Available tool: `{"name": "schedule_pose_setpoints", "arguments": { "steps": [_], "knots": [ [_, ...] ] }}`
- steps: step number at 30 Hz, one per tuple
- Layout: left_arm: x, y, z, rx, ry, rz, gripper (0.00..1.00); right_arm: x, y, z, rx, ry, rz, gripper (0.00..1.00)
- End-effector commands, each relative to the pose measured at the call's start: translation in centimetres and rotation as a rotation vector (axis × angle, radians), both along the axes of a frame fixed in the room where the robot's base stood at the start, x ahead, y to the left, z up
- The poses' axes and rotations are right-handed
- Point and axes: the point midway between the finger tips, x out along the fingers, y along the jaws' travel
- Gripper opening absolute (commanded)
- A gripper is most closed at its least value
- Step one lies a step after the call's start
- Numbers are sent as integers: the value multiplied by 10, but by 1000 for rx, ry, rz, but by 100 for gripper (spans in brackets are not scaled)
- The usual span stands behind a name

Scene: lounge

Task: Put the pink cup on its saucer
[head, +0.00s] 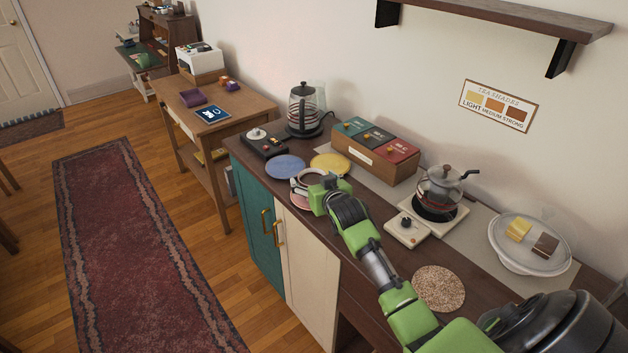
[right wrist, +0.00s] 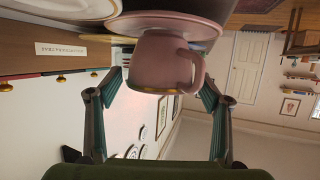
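The pink cup (right wrist: 165,65) shows in the right wrist view, which is turned upside down. Its handle faces the camera at the right. A pink saucer (right wrist: 165,21) shows at the cup's base; I cannot tell if they touch. My right gripper (right wrist: 163,77) has its fingers on both sides of the cup, very close to it; whether they press on it is unclear. In the head view my right gripper (head: 309,182) is over the pink saucer (head: 298,201), which is partly hidden. My left gripper is out of view.
A blue plate (head: 285,167) and a yellow plate (head: 330,162) lie behind the gripper. The tea box (head: 372,160), glass teapot (head: 439,190) and burner control (head: 407,229) stand to the right. A cork mat (head: 438,289) and a white dish (head: 530,260) are farther right. The counter's front edge is close.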

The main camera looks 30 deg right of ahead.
Motion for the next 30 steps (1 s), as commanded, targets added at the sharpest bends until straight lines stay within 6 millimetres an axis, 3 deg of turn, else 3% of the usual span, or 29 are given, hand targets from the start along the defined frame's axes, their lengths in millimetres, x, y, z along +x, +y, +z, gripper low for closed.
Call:
{"name": "schedule_pose_setpoints", "arguments": {
  "steps": [11,30],
  "knots": [
    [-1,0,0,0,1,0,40,-6,2,4,0,1,0,72],
    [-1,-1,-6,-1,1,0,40,-94,27,38,0,0,0,72]
  ]
}}
